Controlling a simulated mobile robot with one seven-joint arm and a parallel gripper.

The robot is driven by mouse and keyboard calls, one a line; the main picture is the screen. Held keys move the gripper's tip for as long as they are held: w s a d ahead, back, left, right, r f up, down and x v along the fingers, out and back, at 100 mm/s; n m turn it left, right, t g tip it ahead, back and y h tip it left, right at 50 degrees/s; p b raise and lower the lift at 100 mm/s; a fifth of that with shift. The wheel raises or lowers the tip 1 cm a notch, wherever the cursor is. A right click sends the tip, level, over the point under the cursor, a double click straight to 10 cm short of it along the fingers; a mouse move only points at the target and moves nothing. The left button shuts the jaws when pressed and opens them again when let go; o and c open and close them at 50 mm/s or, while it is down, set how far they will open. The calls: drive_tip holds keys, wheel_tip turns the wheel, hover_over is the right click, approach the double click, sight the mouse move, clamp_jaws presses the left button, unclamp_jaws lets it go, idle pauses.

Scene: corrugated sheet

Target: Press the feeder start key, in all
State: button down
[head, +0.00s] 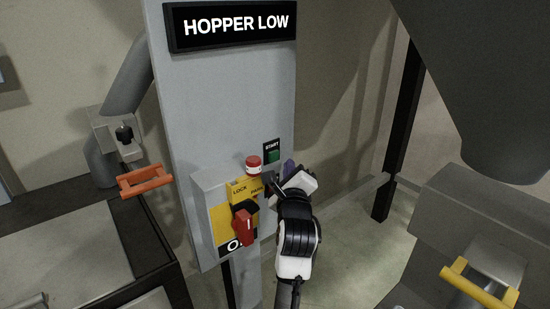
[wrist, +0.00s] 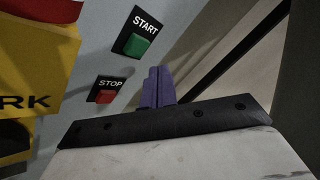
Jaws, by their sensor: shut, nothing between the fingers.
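The green START key (head: 273,156) sits under a black START label on the grey panel (head: 225,100). It shows larger in the wrist view (wrist: 138,45), unobstructed. A red STOP key (wrist: 104,97) is below and left of it. My gripper (head: 288,166) is shut and empty, its purple fingers together, just right of and below the START key in the head view. In the wrist view the fingertips (wrist: 158,71) appear right of and below the green key, apart from it in the picture. The distance from fingertips to panel is hard to tell.
A lit HOPPER LOW sign (head: 236,25) tops the panel. A red mushroom button (head: 253,164) and a yellow switch plate with a red rotary handle (head: 243,225) are left of my gripper. An orange handle (head: 146,181) is farther left, a yellow handle (head: 479,287) lower right.

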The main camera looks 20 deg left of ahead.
sight(277, 156)
drive_tip(key=shift+w+a, duration=0.65)
drive_tip(key=shift+a, duration=0.3)
drive_tip(key=shift+a, duration=0.1)
idle(1.4)
drive_tip(key=shift+w+a, duration=0.25)
drive_tip(key=shift+w+a, duration=0.1)
drive_tip(key=shift+a, duration=0.1)
idle(0.5)
drive_tip(key=shift+w+a, duration=0.15)
drive_tip(key=shift+a, duration=0.35)
idle(0.6)
drive_tip(key=shift+s+d+f, duration=0.2)
drive_tip(key=shift+s+d, duration=0.15)
drive_tip(key=shift+s, duration=0.15)
drive_tip(key=shift+d, duration=0.1)
